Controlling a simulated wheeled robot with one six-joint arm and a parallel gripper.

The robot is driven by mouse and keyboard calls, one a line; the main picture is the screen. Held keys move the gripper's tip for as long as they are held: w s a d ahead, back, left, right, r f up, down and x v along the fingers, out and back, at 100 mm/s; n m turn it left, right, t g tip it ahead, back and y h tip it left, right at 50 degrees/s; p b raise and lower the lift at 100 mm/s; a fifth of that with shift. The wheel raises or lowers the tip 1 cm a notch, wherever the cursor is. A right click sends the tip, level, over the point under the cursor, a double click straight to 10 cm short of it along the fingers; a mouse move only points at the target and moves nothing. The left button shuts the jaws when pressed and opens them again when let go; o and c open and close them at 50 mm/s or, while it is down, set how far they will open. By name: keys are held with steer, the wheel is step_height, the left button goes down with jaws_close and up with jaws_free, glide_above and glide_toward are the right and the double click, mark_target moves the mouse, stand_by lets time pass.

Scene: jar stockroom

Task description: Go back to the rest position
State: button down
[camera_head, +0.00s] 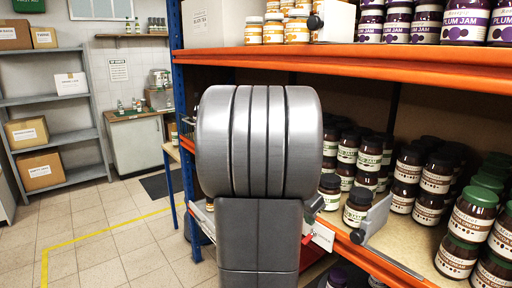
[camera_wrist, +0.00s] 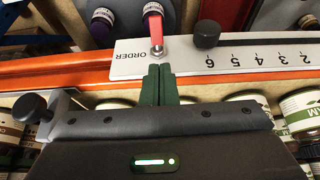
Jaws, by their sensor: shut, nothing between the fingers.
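My gripper (camera_wrist: 158,72) shows in the wrist view with its two dark green fingers together and nothing between them. The fingertips are at the grey label strip (camera_wrist: 235,60) marked ORDER with numbers, just below a small metal screw. I cannot tell whether they touch it. In the head view my arm fills the middle and hides the gripper.
The orange shelf beam (camera_head: 400,270) runs along the right. Jam jars (camera_head: 468,230) crowd the lower shelf, with a grey plate (camera_head: 372,220) at its front edge. Plum jam jars (camera_head: 444,20) stand above. Tiled floor (camera_head: 110,245) at left is clear.

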steer(key=shift+d+r+p, duration=0.15)
steer(key=shift+r+p, duration=0.2)
steer(key=shift+p, duration=0.5)
steer(key=shift+d+r, duration=0.1)
steer(key=shift+r, duration=0.05)
steer(key=shift+w+d+r+v, duration=0.1)
steer(key=shift+d+v, duration=0.05)
steer(key=shift+v, duration=0.6)
steer(key=shift+w+d+r+v, duration=0.1)
steer(key=shift+w+v, duration=0.05)
steer(key=shift+v, duration=0.6)
steer(key=shift+w+d+v, duration=0.1)
steer(key=shift+d+v, duration=0.05)
steer(key=shift+v, duration=0.6)
